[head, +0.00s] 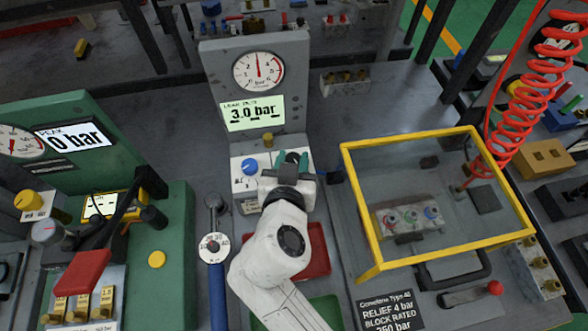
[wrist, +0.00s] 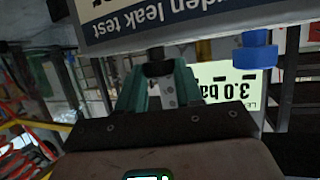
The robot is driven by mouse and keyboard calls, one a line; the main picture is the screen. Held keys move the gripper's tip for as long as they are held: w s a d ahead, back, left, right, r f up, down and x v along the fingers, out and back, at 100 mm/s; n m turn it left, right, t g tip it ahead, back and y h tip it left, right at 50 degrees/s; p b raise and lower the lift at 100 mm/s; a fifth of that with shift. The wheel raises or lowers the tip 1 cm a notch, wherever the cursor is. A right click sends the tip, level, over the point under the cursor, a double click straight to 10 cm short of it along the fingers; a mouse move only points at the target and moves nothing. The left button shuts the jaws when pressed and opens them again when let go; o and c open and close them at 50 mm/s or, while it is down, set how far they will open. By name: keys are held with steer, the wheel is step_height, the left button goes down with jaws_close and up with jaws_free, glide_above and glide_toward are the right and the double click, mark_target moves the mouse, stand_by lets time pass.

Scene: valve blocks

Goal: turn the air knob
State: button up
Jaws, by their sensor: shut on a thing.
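The leak test stand has a white front block with a blue knob (head: 250,166) at its left and a dark knob (head: 292,157) at its right. My gripper (head: 286,160) has its teal fingers on either side of the dark knob, shut on it. In the wrist view, which is upside down, my gripper (wrist: 158,80) closes around the dark knob (wrist: 157,64), and the blue knob (wrist: 256,52) stands apart. The display (head: 253,113) reads 3.0 bar, and the gauge (head: 258,71) needle points straight up. I cannot read which knob is labelled air.
A yellow-framed clear guard (head: 445,255) stands at the right, with a coiled red hose (head: 510,125) behind it. A green stand (head: 172,270) with a 0 bar display is at the left. A blue-handled torque wrench (head: 216,285) and a red tray (head: 317,250) lie near my arm.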

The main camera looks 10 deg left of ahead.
steer(key=shift+w+a+m+g+h+b, duration=0.15)
steer(key=shift+m+g+h+b, duration=0.1)
steer(key=shift+m+h+b, duration=0.7)
steer(key=shift+s+a+m+g+h+b, duration=0.15)
steer(key=shift+m+g+h+b, duration=0.2)
steer(key=shift+m+h, duration=1)
steer(key=shift+w+h, duration=0.1)
steer(key=shift+h, duration=0.3)
steer(key=o, duration=1)
steer(key=shift+o, duration=0.2)
steer(key=v, duration=1)
steer(key=shift+s+b, duration=0.35)
steer(key=shift+b, duration=0.1)
steer(key=shift+s+a+r, duration=0.1)
